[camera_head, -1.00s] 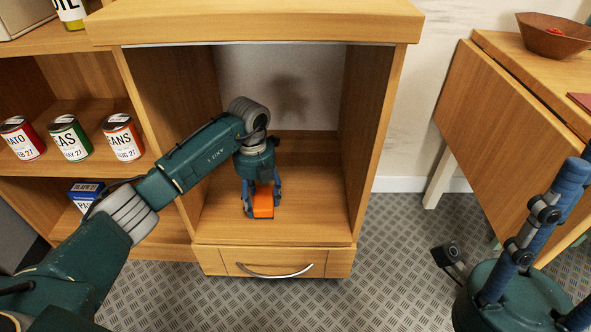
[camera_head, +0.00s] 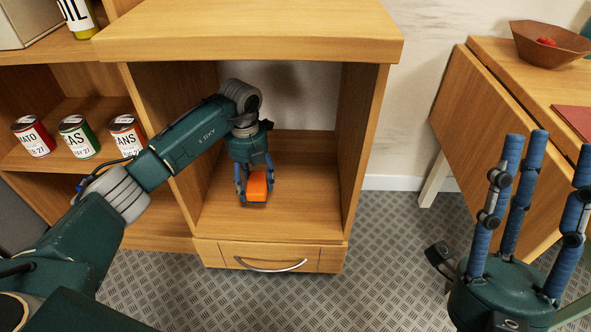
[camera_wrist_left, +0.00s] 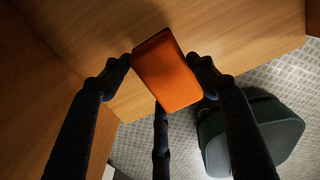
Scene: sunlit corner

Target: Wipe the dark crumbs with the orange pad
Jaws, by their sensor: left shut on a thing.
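The orange pad (camera_head: 257,187) is a small block inside the open cabinet compartment, over its wooden floor (camera_head: 310,205). My left gripper (camera_head: 256,190) reaches in from the left, points down and is shut on the pad. The left wrist view shows the pad (camera_wrist_left: 167,70) between the dark fingers. I cannot tell whether the pad touches the floor. I see no dark crumbs in either view; the arm and pad hide part of the compartment. My right gripper (camera_head: 548,145) is at the lower right, its blue fingers upright, spread and empty.
A drawer (camera_head: 270,257) is below. Several cans (camera_head: 78,138) stand on the left shelf. A wooden table (camera_head: 500,130) with a brown bowl (camera_head: 550,45) is at the right.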

